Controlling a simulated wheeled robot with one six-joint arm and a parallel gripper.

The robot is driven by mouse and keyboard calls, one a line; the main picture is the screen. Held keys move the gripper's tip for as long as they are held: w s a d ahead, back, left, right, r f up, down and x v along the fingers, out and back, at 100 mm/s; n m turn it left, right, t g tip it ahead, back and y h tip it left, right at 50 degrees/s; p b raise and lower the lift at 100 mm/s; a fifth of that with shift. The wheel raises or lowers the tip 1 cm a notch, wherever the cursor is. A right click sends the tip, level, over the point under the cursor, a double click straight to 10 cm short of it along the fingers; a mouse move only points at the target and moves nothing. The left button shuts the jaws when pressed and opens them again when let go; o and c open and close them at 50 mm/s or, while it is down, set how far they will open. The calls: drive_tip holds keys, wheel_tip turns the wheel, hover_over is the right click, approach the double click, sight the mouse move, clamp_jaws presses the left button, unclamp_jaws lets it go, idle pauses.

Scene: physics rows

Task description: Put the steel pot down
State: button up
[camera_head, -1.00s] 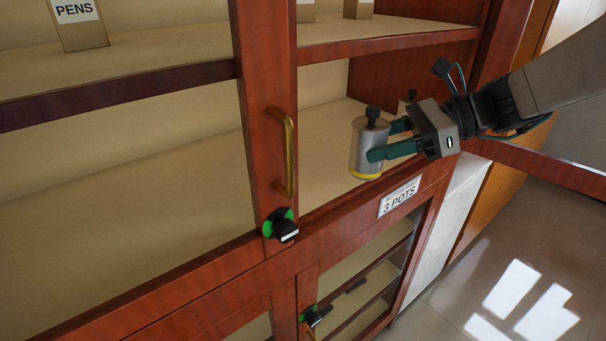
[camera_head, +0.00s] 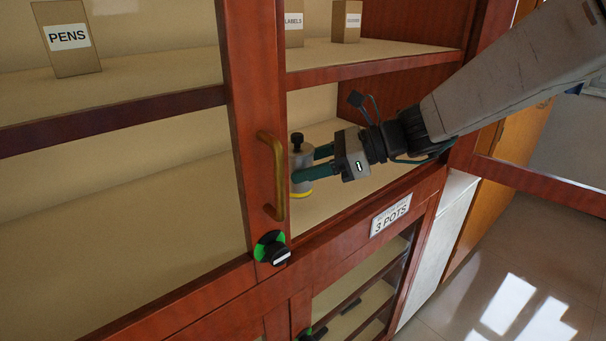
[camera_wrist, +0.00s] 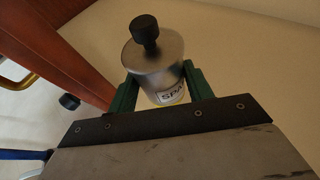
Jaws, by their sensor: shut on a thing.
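The steel pot (camera_head: 302,160) is a grey cylinder with a black knob on its lid and a yellow band at its base. My gripper (camera_head: 309,166) is shut on it, with green fingers on either side. The pot is inside the cabinet's lower open bay, just right of the red upright, which may hide its left edge. In the wrist view the pot (camera_wrist: 155,68) sits between the fingers, with a label partly reading "SPA". It looks about upright. I cannot tell whether its base touches the shelf (camera_head: 335,202).
The red upright (camera_head: 251,130) with a brass handle (camera_head: 279,175) and a black-green knob (camera_head: 271,248) stands close left of the pot. A "3 POTS" sign (camera_head: 390,215) is on the front rail. Shelf space behind looks clear.

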drive_tip(key=w, duration=0.1)
drive_tip(key=w+a, duration=0.1)
drive_tip(key=w, duration=0.1)
drive_tip(key=shift+w+f, duration=0.1)
drive_tip(key=shift+f, duration=0.05)
drive_tip(key=shift+d+f, duration=0.1)
drive_tip(key=shift+f, duration=1.65)
drive_tip(key=shift+f, duration=0.1)
drive_tip(key=o, duration=1.2)
drive_tip(key=shift+c, duration=0.2)
